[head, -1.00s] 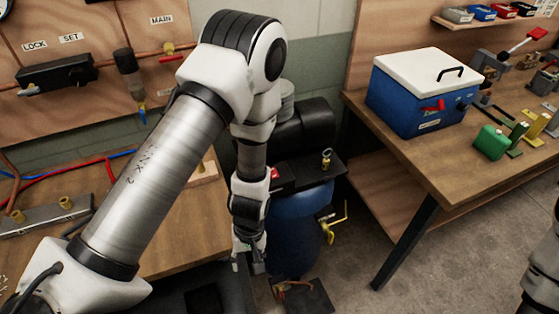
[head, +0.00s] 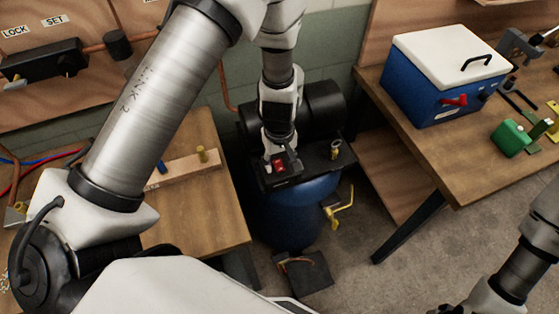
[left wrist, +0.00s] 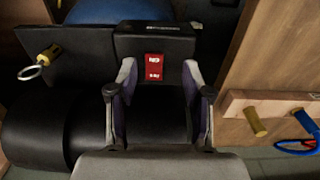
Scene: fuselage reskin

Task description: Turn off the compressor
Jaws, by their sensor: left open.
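The compressor has a blue tank (head: 290,215) with a black motor (head: 322,105) and a black top plate, standing on the floor between two benches. A red switch (head: 279,165) sits on a black box on top of it. The red switch (left wrist: 154,67) also shows in the left wrist view, with small white lettering; I cannot tell its position. My left gripper (head: 280,152) is open, right over the switch box. In the left wrist view its fingers (left wrist: 158,78) stand apart on either side of the switch. My right gripper is out of view; part of that arm shows at bottom right.
A brass fitting with a ring (head: 336,147) stands on the top plate, right of the switch. A yellow valve handle (head: 342,208) sticks out from the tank. A wooden block with pegs (head: 185,172) lies on the left bench. A blue cooler (head: 440,85) stands on the right bench.

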